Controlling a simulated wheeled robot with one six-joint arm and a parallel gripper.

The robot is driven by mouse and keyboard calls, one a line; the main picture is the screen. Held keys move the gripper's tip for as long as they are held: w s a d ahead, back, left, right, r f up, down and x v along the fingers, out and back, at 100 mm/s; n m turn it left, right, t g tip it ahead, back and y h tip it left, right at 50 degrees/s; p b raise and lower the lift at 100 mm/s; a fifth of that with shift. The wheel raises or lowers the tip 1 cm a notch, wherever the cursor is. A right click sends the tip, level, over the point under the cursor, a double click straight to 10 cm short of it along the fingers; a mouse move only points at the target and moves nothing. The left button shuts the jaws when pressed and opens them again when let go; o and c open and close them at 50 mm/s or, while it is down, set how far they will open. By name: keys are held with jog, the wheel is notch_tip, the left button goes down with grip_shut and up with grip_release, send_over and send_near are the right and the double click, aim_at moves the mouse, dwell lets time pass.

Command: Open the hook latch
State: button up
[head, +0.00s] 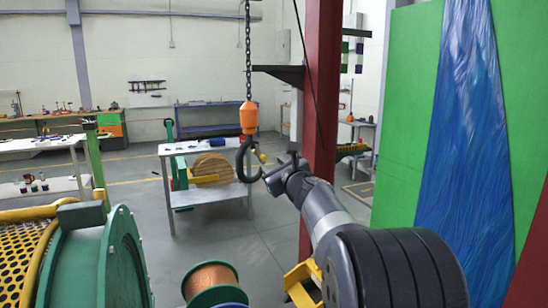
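A crane hook (241,165) hangs from an orange block (248,118) on a chain in the middle of the head view. The hook is dark and curved, with its opening towards the right. A small yellow and dark part at the hook's upper right looks like the hook latch (261,156); its exact position is too small to tell. My gripper (264,174) is at the end of my grey arm, just right of the hook and slightly below the latch. It appears close to the hook, but contact cannot be told. The fingers are too small to show whether they are open or shut.
A red column (320,110) stands close behind my arm on the right. A green machine drum (110,262) and a copper wire spool (210,280) are in the foreground. A workbench (212,193) with a spool stands behind the hook. Grey floor lies open around it.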

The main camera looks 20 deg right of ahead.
aim_at(264, 158)
jog(key=w+p, duration=0.2)
jog(key=w, duration=0.6)
jog(key=shift+w+p, duration=0.35)
jog(key=shift+p, duration=0.05)
grip_shut()
